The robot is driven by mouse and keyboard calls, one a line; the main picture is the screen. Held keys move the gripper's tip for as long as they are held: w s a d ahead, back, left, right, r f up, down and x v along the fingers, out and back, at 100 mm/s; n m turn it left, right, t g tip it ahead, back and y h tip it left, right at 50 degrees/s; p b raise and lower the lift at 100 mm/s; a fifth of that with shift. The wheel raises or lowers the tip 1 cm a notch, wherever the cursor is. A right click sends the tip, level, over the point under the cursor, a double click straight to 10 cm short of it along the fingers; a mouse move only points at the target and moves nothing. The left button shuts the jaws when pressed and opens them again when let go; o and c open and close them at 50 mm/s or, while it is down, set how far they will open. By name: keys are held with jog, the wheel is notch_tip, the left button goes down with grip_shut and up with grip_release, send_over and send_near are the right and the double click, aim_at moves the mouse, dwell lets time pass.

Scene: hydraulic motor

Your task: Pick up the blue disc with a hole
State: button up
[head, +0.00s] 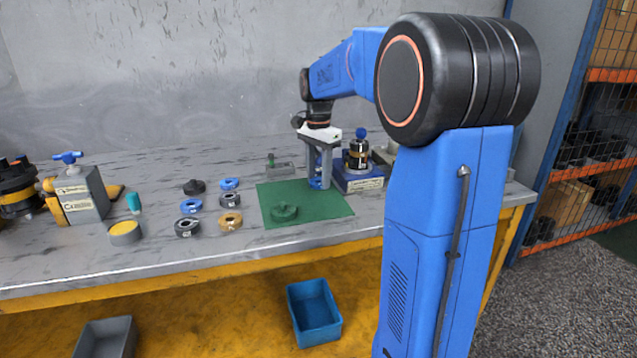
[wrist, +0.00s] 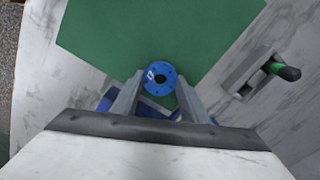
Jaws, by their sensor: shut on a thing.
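A blue disc with a hole (wrist: 160,71) is between the tips of my gripper (wrist: 158,86) in the wrist view, and the fingers are shut on it. In the head view my gripper (head: 320,180) points down over the right back part of the green mat (head: 335,204), with the disc (head: 315,184) low between its fingers. I cannot tell whether the disc touches the mat. Two other blue rings, one further back (head: 229,184) and one nearer (head: 191,207), lie on the bench to the left.
A black and an orange ring (head: 230,221) lie among several rings left of the mat. A blue-based fixture (head: 358,178) stands close right of my gripper. A small block with a green handle (head: 280,168) stands behind the mat.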

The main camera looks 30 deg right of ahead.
notch_tip(320, 180, up, 10)
dwell(0.6)
jog(key=shift+r, duration=0.15)
jog(key=shift+r, duration=0.65)
dwell(0.3)
